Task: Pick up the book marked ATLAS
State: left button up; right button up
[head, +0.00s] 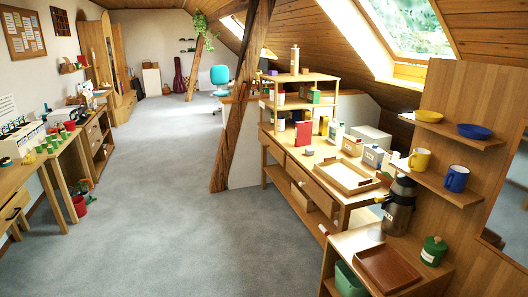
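I cannot make out a book marked ATLAS, because no lettering is legible at this distance. A red upright book-like thing (303,134) stands on the wooden desk to the right of centre. A yellow upright thing (323,126) and a green-and-white one (336,132) stand to its right. A small green block (313,96) is on the shelf above. Neither of my grippers is in view.
A timber brace (236,120) rises from the floor left of the desk (318,185). A wooden tray (347,175) lies on the desk. A flask (399,207) and brown tray (388,268) are nearer. The grey carpet (150,200) is widely clear.

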aim_at(302, 135)
jog(key=i, duration=1.75)
jog(key=i+j+z, duration=0.15)
jog(key=i, duration=0.4)
jog(key=i+z, duration=0.1)
jog(key=i, duration=0.45)
jog(key=i+j+z, duration=0.15)
jog(key=i, duration=0.4)
jog(key=j, duration=0.1)
